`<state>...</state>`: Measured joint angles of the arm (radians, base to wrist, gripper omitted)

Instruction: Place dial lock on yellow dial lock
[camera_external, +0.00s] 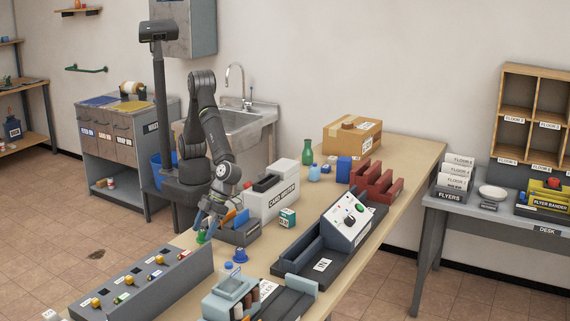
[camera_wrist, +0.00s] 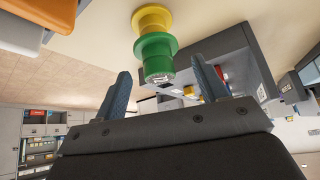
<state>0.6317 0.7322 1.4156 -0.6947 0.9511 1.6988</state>
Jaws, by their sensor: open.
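A green dial lock (camera_wrist: 157,52) sits against a yellow dial lock (camera_wrist: 153,18) in the wrist view, the two stacked in line, with the green one nearer my gripper (camera_wrist: 159,72). My gripper is open, one finger on each side of the green lock's end, with gaps showing beside it. In the external view the green lock (camera_external: 201,237) stands on the table just below my gripper (camera_external: 205,221); the yellow one is hard to make out there. A blue dial lock (camera_external: 240,256) stands on the table to the right.
A long grey box (camera_external: 150,283) with several yellow knobs lies in front. A green-and-white cube (camera_external: 288,218) and a dark tray with a control panel (camera_external: 345,220) are right.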

